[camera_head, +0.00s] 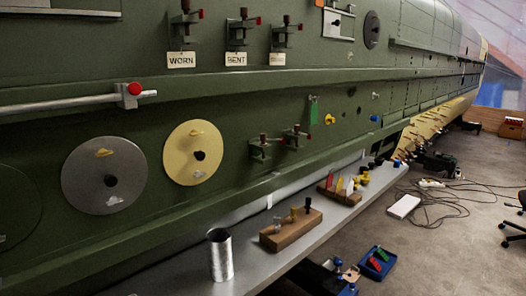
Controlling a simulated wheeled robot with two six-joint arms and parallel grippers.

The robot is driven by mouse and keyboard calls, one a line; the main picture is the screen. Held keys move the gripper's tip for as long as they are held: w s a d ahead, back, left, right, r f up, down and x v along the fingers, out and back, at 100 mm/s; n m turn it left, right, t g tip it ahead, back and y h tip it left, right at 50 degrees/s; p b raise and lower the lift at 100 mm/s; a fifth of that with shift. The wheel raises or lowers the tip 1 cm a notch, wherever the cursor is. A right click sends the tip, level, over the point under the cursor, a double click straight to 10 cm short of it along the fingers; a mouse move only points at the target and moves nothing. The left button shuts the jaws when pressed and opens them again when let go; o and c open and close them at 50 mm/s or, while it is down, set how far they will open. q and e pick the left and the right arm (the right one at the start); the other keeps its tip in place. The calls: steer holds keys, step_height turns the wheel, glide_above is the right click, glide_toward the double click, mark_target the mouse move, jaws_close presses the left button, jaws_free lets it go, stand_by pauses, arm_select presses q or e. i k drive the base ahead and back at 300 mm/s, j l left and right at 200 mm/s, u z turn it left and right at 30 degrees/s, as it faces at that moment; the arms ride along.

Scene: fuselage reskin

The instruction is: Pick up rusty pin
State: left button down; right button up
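A wooden block (291,234) sits on the grey ledge below the green fuselage side. Three small upright pins stand in it: a greyish one (277,223) at the left, a dark one (293,215) in the middle and a brownish one (308,205) at the right. The brownish one looks most like a rusty pin, but it is too small to be sure. Neither of my grippers shows in the head view.
A shiny metal cylinder (220,255) stands on the ledge (262,276) left of the block. A second block with coloured tags (340,186) is farther along. Clamps, tags and two discs (104,176) are on the fuselage. A blue tray (377,263) and cables lie on the floor.

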mark_target(263, 136)
steer(key=u, duration=0.45)
steer(key=i+l+u, duration=0.15)
steer(key=l+u, duration=0.3)
steer(key=l, duration=0.35)
steer(key=l+u, duration=0.5)
steer(key=l, duration=0.35)
steer(key=i, duration=0.05)
